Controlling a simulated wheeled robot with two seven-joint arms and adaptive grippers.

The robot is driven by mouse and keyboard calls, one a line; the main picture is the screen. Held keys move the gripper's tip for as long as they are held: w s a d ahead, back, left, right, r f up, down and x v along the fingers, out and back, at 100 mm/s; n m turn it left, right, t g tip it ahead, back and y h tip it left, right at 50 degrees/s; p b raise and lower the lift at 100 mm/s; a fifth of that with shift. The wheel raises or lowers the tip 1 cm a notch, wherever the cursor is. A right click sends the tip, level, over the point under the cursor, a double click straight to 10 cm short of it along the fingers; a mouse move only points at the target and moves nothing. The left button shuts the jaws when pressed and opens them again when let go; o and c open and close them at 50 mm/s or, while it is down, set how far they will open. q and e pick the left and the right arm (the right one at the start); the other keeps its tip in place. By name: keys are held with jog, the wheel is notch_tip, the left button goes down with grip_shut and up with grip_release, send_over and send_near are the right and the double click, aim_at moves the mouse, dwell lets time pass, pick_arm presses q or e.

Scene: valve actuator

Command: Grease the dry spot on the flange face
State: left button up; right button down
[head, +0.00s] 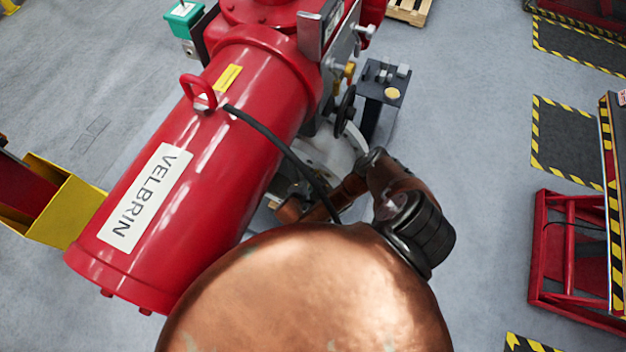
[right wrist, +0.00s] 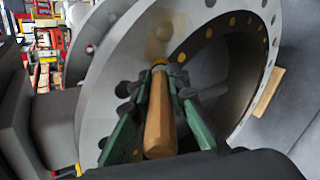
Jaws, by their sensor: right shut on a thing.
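In the right wrist view, my right gripper (right wrist: 160,88) has green fingers shut on a wooden-handled tool (right wrist: 160,125). The tool looks like a brush. Its handle points away from the camera, and its far tip is at or near the grey flange face (right wrist: 112,68); I cannot tell whether they touch. Dark bolt holes show around the flange. I cannot make out the dry spot clearly. In the head view, my copper arm reaches beside the red VELBRIN actuator (head: 215,150), and the right gripper is hidden. My left gripper is in neither view.
A dark stand (head: 385,90) is beyond the actuator in the head view. A red frame (head: 560,255) stands at right, and a yellow support (head: 55,205) at left.

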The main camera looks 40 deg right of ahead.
jog(key=shift+r, duration=0.35)
jog(key=s+d+p, duration=0.4)
jog(key=s, duration=0.4)
jog(key=shift+d, duration=0.15)
dwell(0.5)
jog(key=s+a+p, duration=0.1)
jog(key=s+a, duration=0.1)
jog(key=a, duration=0.3)
jog(key=shift+s+a+p, duration=0.2)
jog(key=shift+s+p, duration=0.15)
jog(key=shift+a+f, duration=0.1)
dwell(0.3)
jog(key=shift+s+a+p, duration=0.2)
jog(key=shift+s+a, duration=0.15)
jog(key=shift+a, duration=0.3)
jog(key=shift+s+a+p, duration=0.2)
jog(key=shift+s+a, duration=0.15)
jog(key=shift+a, duration=0.25)
